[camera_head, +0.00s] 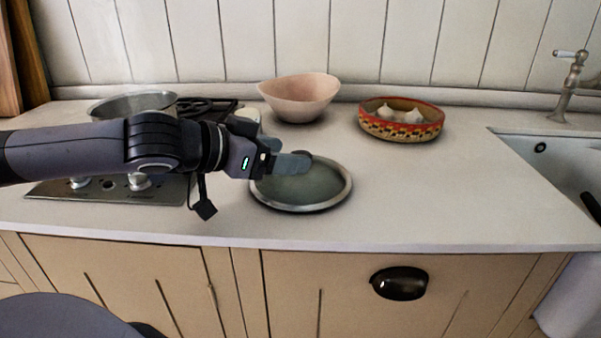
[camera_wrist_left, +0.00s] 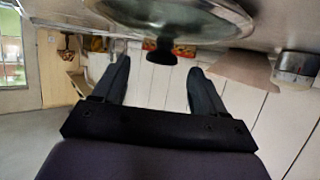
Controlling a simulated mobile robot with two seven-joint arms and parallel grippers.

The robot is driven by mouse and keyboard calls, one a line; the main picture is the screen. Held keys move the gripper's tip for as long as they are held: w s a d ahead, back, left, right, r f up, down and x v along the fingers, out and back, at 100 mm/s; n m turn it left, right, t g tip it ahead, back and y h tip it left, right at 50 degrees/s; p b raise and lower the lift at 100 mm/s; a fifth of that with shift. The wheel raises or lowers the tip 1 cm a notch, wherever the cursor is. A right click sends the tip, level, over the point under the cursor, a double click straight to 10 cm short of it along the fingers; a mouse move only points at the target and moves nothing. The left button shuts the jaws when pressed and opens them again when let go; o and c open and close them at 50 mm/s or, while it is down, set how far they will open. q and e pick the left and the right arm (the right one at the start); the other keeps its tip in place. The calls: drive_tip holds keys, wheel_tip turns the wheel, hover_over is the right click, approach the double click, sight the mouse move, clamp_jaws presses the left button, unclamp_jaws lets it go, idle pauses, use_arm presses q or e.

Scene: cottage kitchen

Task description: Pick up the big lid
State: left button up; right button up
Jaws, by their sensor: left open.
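The big lid (camera_head: 312,192), round glass with a metal rim, lies flat on the countertop right of the stove. My left gripper (camera_head: 299,162) reaches over it from the left and hides part of its far left side. In the left wrist view the lid (camera_wrist_left: 205,14) fills the top, and its dark knob (camera_wrist_left: 162,54) shows between the two spread fingers of my left gripper (camera_wrist_left: 160,68), near the tips. The gripper is open and holds nothing. I cannot tell whether a finger touches the knob. My right gripper is not in view.
A pink bowl (camera_head: 300,97) and a patterned red bowl (camera_head: 374,124) with pale items stand behind the lid. A metal pot (camera_head: 118,106) is on the stove (camera_head: 90,190) at left. A sink (camera_head: 560,165) is at right. The counter right of the lid is clear.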

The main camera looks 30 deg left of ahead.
use_arm(q)
drive_tip(key=shift+w+f+p, duration=0.3)
drive_tip(key=shift+w+p, duration=0.1)
drive_tip(key=shift+p, duration=0.1)
drive_tip(key=shift+w, duration=0.25)
drive_tip(key=shift+w+d+f+p, duration=0.15)
drive_tip(key=shift+w+f+p, duration=0.05)
drive_tip(key=shift+w+p, duration=0.2)
drive_tip(key=shift+w+d+f, duration=0.2)
drive_tip(key=shift+w+f, duration=0.1)
drive_tip(key=shift+w, duration=0.05)
drive_tip(key=c, duration=1.1)
clamp_jaws()
drive_tip(key=shift+r, duration=0.15)
